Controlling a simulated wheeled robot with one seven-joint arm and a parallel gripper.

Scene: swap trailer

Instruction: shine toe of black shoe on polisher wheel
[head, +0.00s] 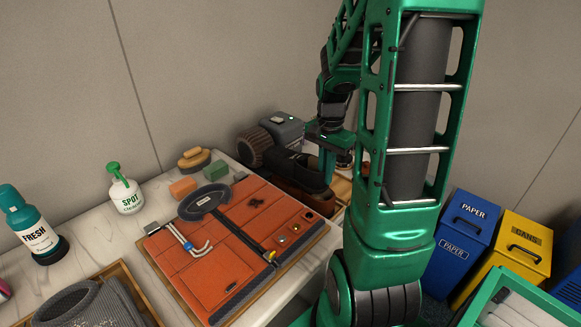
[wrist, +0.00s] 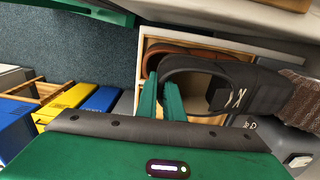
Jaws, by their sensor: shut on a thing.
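The black shoe (head: 301,166) is at the back of the bench, its toe pointing left toward the polisher. My gripper (head: 328,150) is shut on the shoe's heel end; in the wrist view its fingers (wrist: 161,97) pinch the rim of the heel. The shoe's open collar faces up in the wrist view, and its toe (wrist: 264,92) points right. The polisher's brown bristly wheel (wrist: 302,96) meets or nearly meets the toe; I cannot tell if they touch. The polisher (head: 284,128) has a grey body, with the wheel (head: 252,145) on its left.
A brown shoe (wrist: 190,50) lies in a wooden tray (wrist: 225,43) beside the black shoe. Blue (head: 462,235) and yellow (head: 520,250) bins stand right.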

